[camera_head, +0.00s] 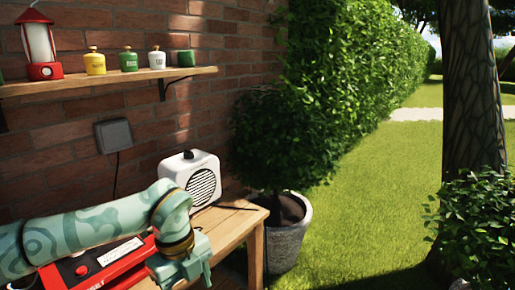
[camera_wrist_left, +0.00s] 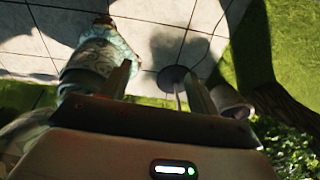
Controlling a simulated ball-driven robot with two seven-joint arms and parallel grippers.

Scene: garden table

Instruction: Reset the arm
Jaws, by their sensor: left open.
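My left arm comes in from the left in the head view, in front of the wooden table (camera_head: 232,228). My left gripper (camera_head: 190,266) is at the end of this arm, low in the picture near the table's front; its fingertips cannot be made out there. In the left wrist view my left gripper (camera_wrist_left: 162,82) shows two fingers apart with nothing between them. Paving and grass lie beyond the fingers. My right gripper is not seen.
A red appliance (camera_head: 82,270) is partly hidden behind my arm. A white radio-like box (camera_head: 190,172) stands on the table. A shelf (camera_head: 110,81) holds a red lantern (camera_head: 40,45) and several small canisters. A potted bush (camera_head: 285,240) stands right of the table; open lawn lies beyond.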

